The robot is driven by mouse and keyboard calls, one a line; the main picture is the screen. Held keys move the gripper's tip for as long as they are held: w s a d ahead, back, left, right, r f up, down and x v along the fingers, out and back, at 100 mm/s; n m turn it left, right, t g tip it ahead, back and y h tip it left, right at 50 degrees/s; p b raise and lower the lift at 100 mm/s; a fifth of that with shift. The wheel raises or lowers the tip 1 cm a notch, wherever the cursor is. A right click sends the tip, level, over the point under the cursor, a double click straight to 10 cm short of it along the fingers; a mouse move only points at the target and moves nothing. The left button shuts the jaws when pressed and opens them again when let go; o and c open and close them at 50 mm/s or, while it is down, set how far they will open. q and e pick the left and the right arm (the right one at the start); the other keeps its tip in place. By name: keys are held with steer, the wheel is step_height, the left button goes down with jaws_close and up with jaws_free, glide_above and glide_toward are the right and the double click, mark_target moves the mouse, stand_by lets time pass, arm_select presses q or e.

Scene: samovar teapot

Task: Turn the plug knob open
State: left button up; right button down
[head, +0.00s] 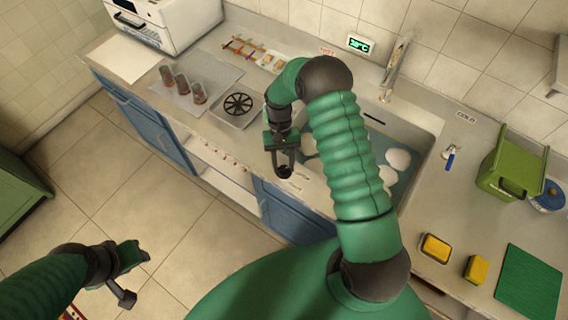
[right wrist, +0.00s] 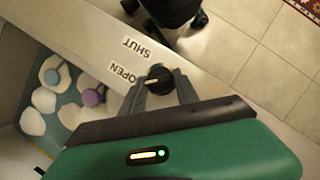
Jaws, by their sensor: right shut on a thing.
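The black plug knob (right wrist: 159,78) sits on the pale counter edge in the right wrist view. Its white mark points left, toward the OPEN label (right wrist: 124,75); the SHUT label (right wrist: 133,47) is above that. My right gripper (right wrist: 162,90) is shut on the knob, with a finger on each side of it. In the head view my right gripper (head: 284,170) reaches down to the counter's front edge beside the sink (head: 425,125). My left gripper (head: 125,278) hangs over the floor, far from the knob; its finger gap is unclear.
White pieces (head: 398,159) lie in the sink's bluish water, partly hidden by my right arm. A faucet (head: 395,65) stands behind it. A tray of brown glasses (head: 183,86) is left; a green bin (head: 510,165) and sponges (head: 436,248) are right.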

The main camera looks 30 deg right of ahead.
steer(key=shift+a+n, duration=0.1)
steer(key=shift+n, duration=0.2)
steer(key=c, duration=0.9)
jaws_free()
steer(key=shift+s, duration=0.1)
steer(key=shift+r, duration=0.1)
steer(key=shift+w+r, duration=0.2)
steer(key=b+v, duration=0.2)
steer(key=v, duration=1.4)
steer(key=shift+r, duration=0.15)
